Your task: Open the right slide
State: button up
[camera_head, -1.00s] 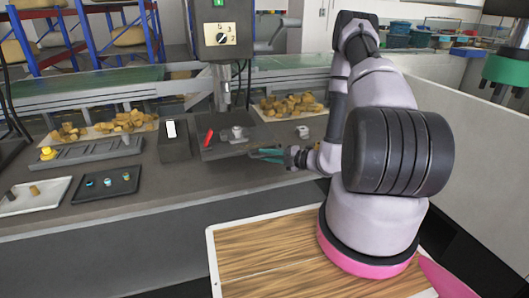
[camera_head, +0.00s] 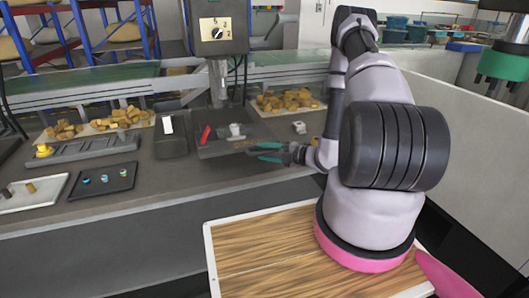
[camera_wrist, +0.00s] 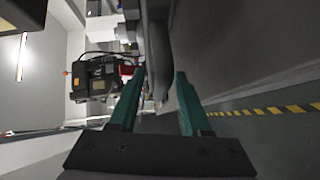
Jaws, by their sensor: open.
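A dark grey fixture (camera_head: 222,148) lies on the worktop in the head view. It carries a red handle (camera_head: 205,134) on its left and a pale metallic piece (camera_head: 236,131) at its middle. I cannot tell which part of it is the right slide. My gripper (camera_head: 258,152) is open and empty, at the fixture's front right, with its teal fingers pointing left. I cannot tell whether they touch it. The wrist view shows my gripper (camera_wrist: 159,78) with its fingers apart. A black device (camera_wrist: 95,78) with a red part beside it shows to their left.
A black box with a white switch (camera_head: 168,125) stands left of the fixture. A small pale part (camera_head: 299,127) lies behind my gripper. Trays of tan blocks (camera_head: 288,101) lie along the back. A control box (camera_head: 216,28) hangs above. The front worktop strip is clear.

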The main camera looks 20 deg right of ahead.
jog(key=v, duration=1)
jog(key=shift+s+d, duration=0.2)
jog(key=s+a+r+n+g, duration=0.2)
jog(key=a+r+n+g, duration=0.25)
jog(key=r+n, duration=0.6)
jog(key=s+a+r+n+g, duration=0.2)
jog(key=a+r+n+g, duration=0.3)
jog(key=r+n, duration=0.55)
jog(key=s+d+r+n+t+h, duration=0.1)
jog(key=s+r+n+t+h, duration=0.2)
jog(key=r+n, duration=0.7)
jog(key=s+d+r+n+t+h, duration=0.1)
jog(key=s+r+n+t+h, duration=0.2)
jog(key=s+r+n+h, duration=0.4)
jog(key=shift+s+d+r+n, duration=0.4)
jog(key=shift+r+n, duration=1)
jog(key=shift+n, duration=0.6)
